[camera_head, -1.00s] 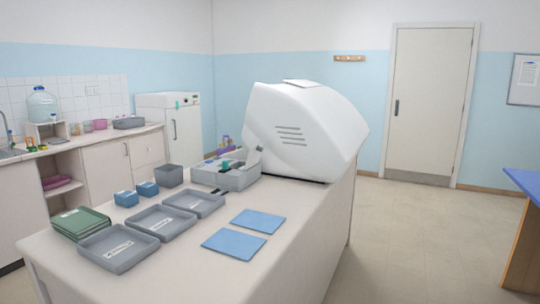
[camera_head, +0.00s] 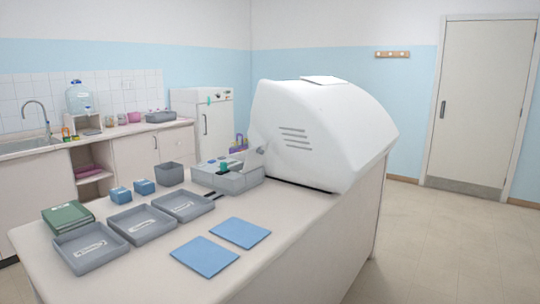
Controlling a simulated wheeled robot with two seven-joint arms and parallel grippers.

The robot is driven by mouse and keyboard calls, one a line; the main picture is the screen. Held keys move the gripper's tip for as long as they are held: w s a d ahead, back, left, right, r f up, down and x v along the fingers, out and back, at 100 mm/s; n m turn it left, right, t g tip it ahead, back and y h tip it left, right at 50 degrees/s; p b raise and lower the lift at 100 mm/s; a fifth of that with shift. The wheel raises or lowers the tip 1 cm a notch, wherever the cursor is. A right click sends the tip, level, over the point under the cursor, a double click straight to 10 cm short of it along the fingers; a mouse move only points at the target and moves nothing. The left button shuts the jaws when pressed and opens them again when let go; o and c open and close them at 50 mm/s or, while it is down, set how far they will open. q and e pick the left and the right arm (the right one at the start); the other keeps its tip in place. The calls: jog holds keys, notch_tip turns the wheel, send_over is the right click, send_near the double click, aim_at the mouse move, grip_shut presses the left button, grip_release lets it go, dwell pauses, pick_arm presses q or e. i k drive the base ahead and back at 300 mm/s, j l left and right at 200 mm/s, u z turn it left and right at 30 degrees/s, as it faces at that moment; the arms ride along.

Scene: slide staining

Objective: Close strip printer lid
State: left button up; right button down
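A large white machine (camera_head: 318,138) with a rounded hood and side vent slots stands at the far end of the white counter; it looks like the strip printer. Its hood rises above its base, and a grey hinge-like part (camera_head: 256,135) shows at its left edge. I cannot tell which part is the lid or whether it is open. A grey box (camera_head: 240,183) with a green item on it sits against the machine's left side. Neither of my grippers shows in this view.
The counter (camera_head: 130,275) holds grey trays (camera_head: 138,224), green trays (camera_head: 68,216), blue boxes (camera_head: 144,187), a grey bin (camera_head: 170,174) and two blue mats (camera_head: 205,256). A sink counter (camera_head: 105,138) lies at left. Floor (camera_head: 450,240) at right is clear.

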aim_at(255, 157)
jog(key=i+l+u, duration=0.15)
jog(key=i+l, duration=0.2)
jog(key=i+l+u, duration=0.1)
jog(key=i+l, duration=0.25)
jog(key=l, duration=0.15)
jog(key=i+l+u, duration=0.15)
jog(key=i+l, duration=0.2)
jog(key=l, duration=0.15)
jog(key=i+l, duration=0.5)
